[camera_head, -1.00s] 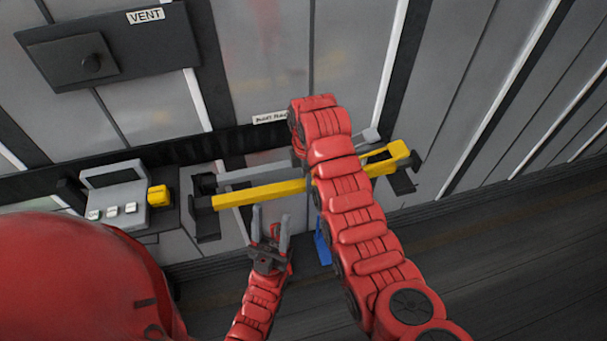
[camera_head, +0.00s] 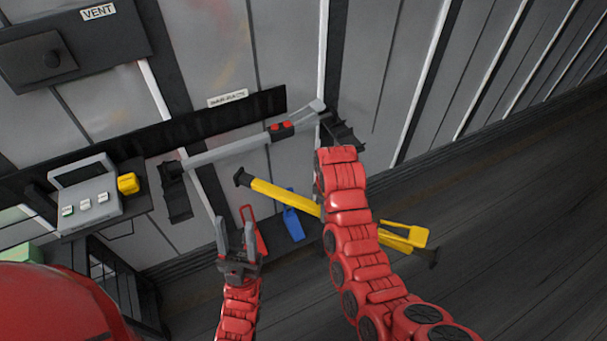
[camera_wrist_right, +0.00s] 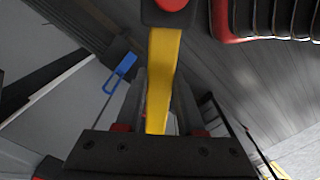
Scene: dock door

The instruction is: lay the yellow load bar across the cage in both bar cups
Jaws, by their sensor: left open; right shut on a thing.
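The yellow load bar (camera_head: 283,195) has dark end pieces and a yellow handle-like part near its right end. In the head view it slants down to the right, clear of the wall brackets. My right arm hides its middle and my right gripper there. In the right wrist view my right gripper (camera_wrist_right: 160,105) is shut on the bar (camera_wrist_right: 164,65), which runs between its fingers. My left gripper (camera_head: 236,237) is open and empty, upright, below and left of the bar's left end. I cannot make out the cage's bar cups for certain.
A left dark bracket (camera_head: 176,200) and a right one (camera_head: 346,135) stick out below a sign (camera_head: 228,98), with a grey bar (camera_head: 225,151) between them. A grey control box (camera_head: 86,197) stands left. A blue item (camera_head: 292,222) hangs below. Floor at right is clear.

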